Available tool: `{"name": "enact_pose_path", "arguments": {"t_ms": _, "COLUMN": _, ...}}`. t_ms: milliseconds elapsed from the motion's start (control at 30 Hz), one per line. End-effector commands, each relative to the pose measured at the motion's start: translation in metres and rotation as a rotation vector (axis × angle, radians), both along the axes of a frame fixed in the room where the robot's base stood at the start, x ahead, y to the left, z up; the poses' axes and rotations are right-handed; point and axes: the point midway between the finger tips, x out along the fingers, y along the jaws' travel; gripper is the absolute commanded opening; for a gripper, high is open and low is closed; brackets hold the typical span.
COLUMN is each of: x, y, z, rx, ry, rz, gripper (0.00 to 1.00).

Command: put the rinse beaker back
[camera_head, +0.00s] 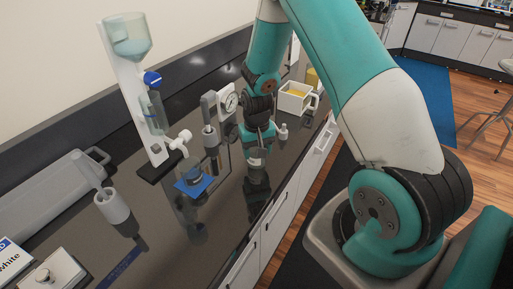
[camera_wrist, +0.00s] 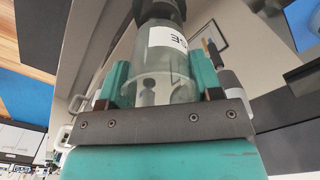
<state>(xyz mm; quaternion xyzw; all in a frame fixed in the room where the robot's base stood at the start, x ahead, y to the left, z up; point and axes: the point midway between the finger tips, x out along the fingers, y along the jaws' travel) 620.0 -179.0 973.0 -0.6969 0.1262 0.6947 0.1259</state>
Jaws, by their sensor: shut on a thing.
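My gripper (camera_head: 257,139) is shut on a clear glass beaker (camera_head: 257,160) with a white label. It points down over the dark counter, right of the tall dispensing stand. In the wrist view the beaker (camera_wrist: 160,62) sits between the two teal fingers of my gripper (camera_wrist: 160,82), its label facing the camera. The beaker looks upright and close to the counter. I cannot tell whether its base touches.
A gauge (camera_head: 229,101), a white box (camera_head: 293,98) and a small bottle (camera_head: 283,132) stand behind. A grey cup (camera_head: 112,205) stands left.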

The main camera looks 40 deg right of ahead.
Motion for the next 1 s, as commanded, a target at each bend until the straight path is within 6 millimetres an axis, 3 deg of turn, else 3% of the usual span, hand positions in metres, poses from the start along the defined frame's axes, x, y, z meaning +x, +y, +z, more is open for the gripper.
{"name": "enact_pose_path", "arguments": {"t_ms": 867, "x": 0.0001, "y": 0.0000, "z": -0.0126, "rx": 0.000, "ry": 0.000, "rz": 0.000, "gripper": 0.30}}
{"name": "enact_pose_path", "arguments": {"t_ms": 900, "x": 0.0002, "y": -0.0001, "z": -0.0114, "rx": 0.000, "ry": -0.001, "rz": 0.000, "gripper": 0.68}}
{"name": "enact_pose_path", "arguments": {"t_ms": 1000, "x": 0.0002, "y": -0.0001, "z": -0.0114, "rx": 0.000, "ry": -0.001, "rz": 0.000, "gripper": 0.89}}
